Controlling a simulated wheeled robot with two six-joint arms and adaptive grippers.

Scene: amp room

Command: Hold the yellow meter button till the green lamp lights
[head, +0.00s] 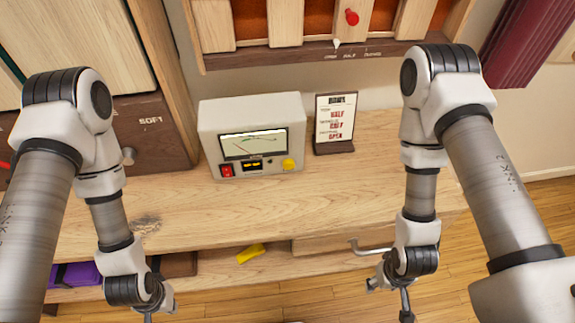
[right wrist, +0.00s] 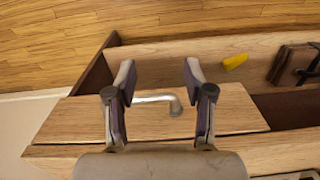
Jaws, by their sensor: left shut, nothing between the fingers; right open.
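The cream meter box (head: 220,115) stands on the wooden bench top against the wall, its dial facing me. The round yellow button (head: 289,165) is at the lower right of its front, and nothing touches it. No lit green lamp shows on the box. My left gripper (head: 150,312) is shut and empty, low at the bottom edge, in front of the bench and well apart from the meter; its tips are partly cut off. My right gripper (right wrist: 158,75) is open and empty; in the head view it hangs in front of the bench at the lower right.
A drawer with a metal handle (right wrist: 158,99) is below the bench top. A yellow object (head: 251,253) lies on the lower shelf.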

